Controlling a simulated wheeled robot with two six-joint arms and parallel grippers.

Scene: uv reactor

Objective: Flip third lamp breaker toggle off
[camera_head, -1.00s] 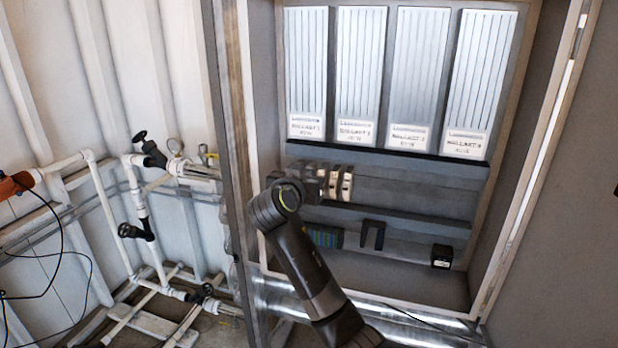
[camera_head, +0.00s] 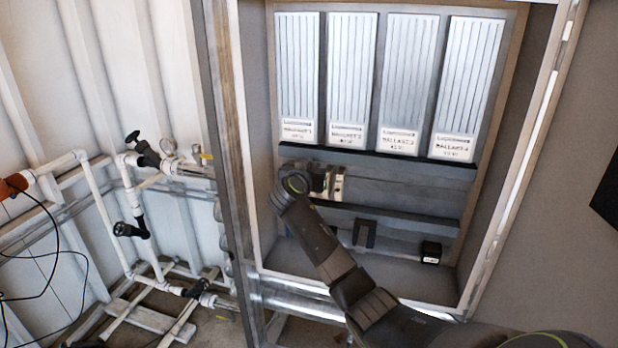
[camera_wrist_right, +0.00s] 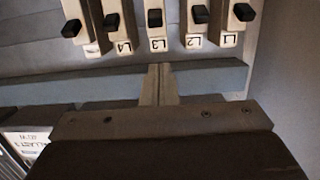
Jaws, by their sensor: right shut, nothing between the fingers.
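In the right wrist view, which is upside down, a row of pale breakers with black toggles runs along the top. The third lamp breaker, labelled L3 (camera_wrist_right: 158,43), is in the middle, and its black toggle (camera_wrist_right: 154,18) shows. L4 (camera_wrist_right: 121,46) is to its left, L2 (camera_wrist_right: 195,41) and L1 (camera_wrist_right: 228,40) to its right. My right gripper (camera_wrist_right: 160,72) is shut and empty, its tips just short of L3 in the picture; contact cannot be told. In the head view my right wrist hides part of the breaker row (camera_head: 337,184). My left gripper is not in view.
The breakers sit in an open cabinet below several ballasts (camera_head: 346,75). Below them are a dark rail (camera_head: 400,217) and a small black box (camera_head: 431,252). White pipes (camera_head: 95,195) run at left.

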